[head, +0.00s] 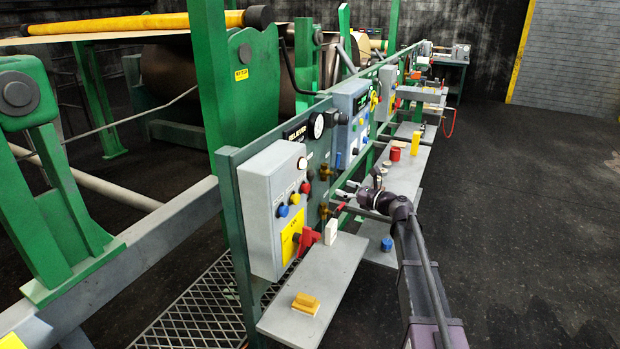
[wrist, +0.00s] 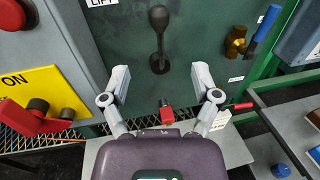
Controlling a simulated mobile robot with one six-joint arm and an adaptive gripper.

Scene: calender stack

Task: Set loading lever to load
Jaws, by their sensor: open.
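A black lever with a round knob (wrist: 158,40) stands on the green panel in the wrist view, pointing up from its pivot. A white label that appears to read LIFT (wrist: 101,3) is cut off at the upper left of it. I take this as the loading lever; no load label is legible. My gripper (wrist: 161,80) is open and empty, its two fingers spread below the lever's pivot, one to each side, apart from the lever. In the head view my gripper (head: 347,195) is by the panel, and the lever cannot be made out there.
A grey control box (head: 262,205) with buttons and a red switch handle (head: 307,240) is left of my gripper. A brass valve with a blue handle (wrist: 262,30) is to the right. A grey shelf (head: 325,285) runs below, holding a yellow block (head: 306,303). Open floor lies right.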

